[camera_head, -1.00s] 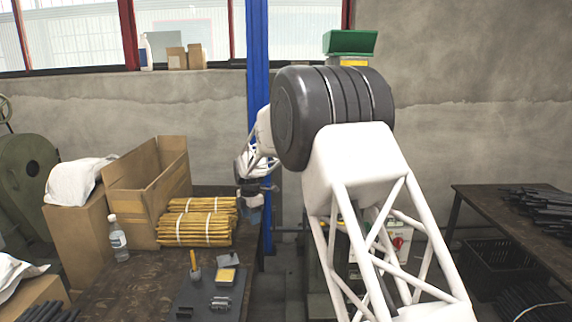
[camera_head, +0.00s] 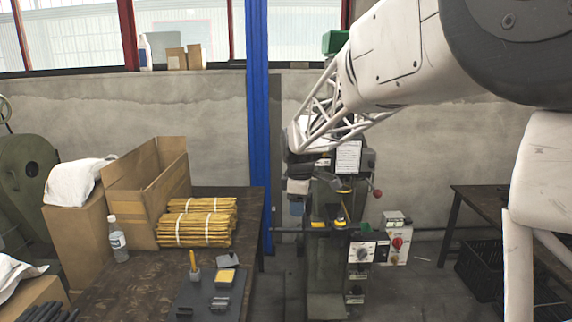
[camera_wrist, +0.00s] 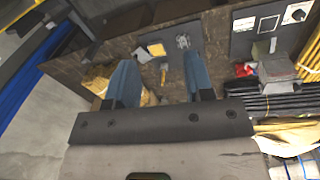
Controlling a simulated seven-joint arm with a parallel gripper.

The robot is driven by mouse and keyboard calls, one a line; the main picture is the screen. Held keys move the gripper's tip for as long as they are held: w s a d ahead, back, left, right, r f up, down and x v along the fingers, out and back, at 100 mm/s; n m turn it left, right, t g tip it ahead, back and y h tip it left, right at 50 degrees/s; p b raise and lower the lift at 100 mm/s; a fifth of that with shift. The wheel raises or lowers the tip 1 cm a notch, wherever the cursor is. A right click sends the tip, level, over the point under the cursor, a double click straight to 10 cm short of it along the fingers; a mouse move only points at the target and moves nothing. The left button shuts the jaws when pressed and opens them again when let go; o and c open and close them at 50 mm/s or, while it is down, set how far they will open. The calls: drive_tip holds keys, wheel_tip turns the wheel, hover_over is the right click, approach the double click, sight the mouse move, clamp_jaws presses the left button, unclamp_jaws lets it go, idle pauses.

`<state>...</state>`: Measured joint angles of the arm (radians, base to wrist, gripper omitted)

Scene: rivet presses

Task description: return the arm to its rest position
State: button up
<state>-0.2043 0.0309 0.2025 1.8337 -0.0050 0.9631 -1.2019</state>
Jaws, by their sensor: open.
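My gripper (camera_head: 297,206) hangs in the air at the middle of the head view, in front of the rivet press (camera_head: 326,246). Its two blue fingers stand wide apart in the wrist view (camera_wrist: 160,62). Nothing shows held between them. My white lattice arm comes in from the right and passes across the upper part of the head view.
The work table (camera_head: 150,287) at left carries banded yellow rods (camera_head: 195,228), a water bottle (camera_head: 118,240) and a dark mat with small parts. A blue post (camera_head: 258,120) stands beside the press. A control box (camera_head: 395,240) and another table (camera_head: 470,203) are at right.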

drive_tip(key=s+d+r+m, duration=0.2)
drive_tip(key=s+d+m, duration=0.25)
drive_tip(key=s, duration=0.65)
drive_tip(key=s+d+r+m, duration=0.2)
drive_tip(key=s+d+m, duration=0.3)
drive_tip(key=s, duration=0.5)
drive_tip(key=s+d+f+m, duration=0.1)
drive_tip(key=s+d+m, duration=0.1)
drive_tip(key=s, duration=0.5)
drive_tip(key=s+d+f+m+t, duration=0.1)
drive_tip(key=s+f+m, duration=0.1)
drive_tip(key=s, duration=0.5)
drive_tip(key=s+d+f+m, duration=0.2)
drive_tip(key=s+m, duration=0.1)
drive_tip(key=s, duration=0.3)
drive_tip(key=shift+s+d, duration=0.3)
drive_tip(key=shift+s, duration=0.1)
